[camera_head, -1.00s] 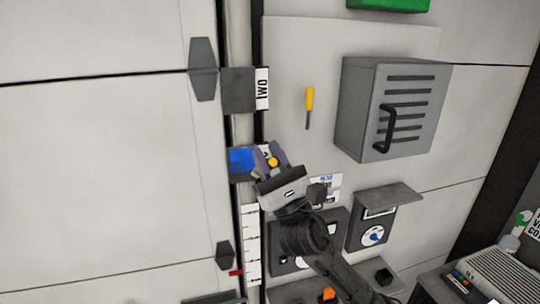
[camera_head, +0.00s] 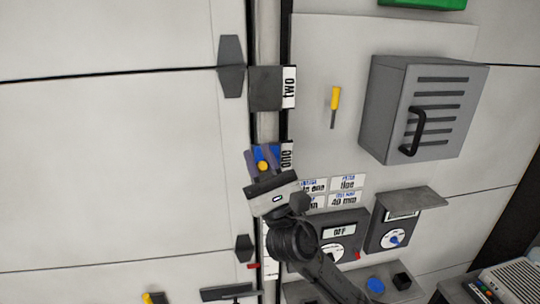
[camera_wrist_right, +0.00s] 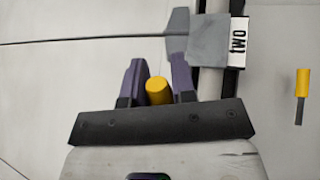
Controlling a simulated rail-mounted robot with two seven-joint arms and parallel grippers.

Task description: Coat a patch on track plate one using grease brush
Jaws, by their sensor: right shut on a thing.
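My right gripper (camera_head: 262,155) is shut on a yellow-handled tool (camera_head: 263,166), taken to be the grease brush. The yellow handle also shows between the purple fingers in the right wrist view (camera_wrist_right: 158,91); its brush head is hidden. The gripper is in front of track plate one, beside the label "one" (camera_head: 287,155). The plate is almost wholly hidden, with only a little blue showing around the fingers. I cannot tell whether the brush touches it. Grey track plate two (camera_head: 265,89) is above, with its label "two" (camera_head: 289,88). My left gripper is not in view.
A yellow-handled tool (camera_head: 335,98) hangs on the wall at the right. A grey vented box (camera_head: 420,110) with a black handle juts out beyond it. Dial boxes (camera_head: 392,232) are below. Dark hinge-like pieces (camera_head: 231,66) are left of the track.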

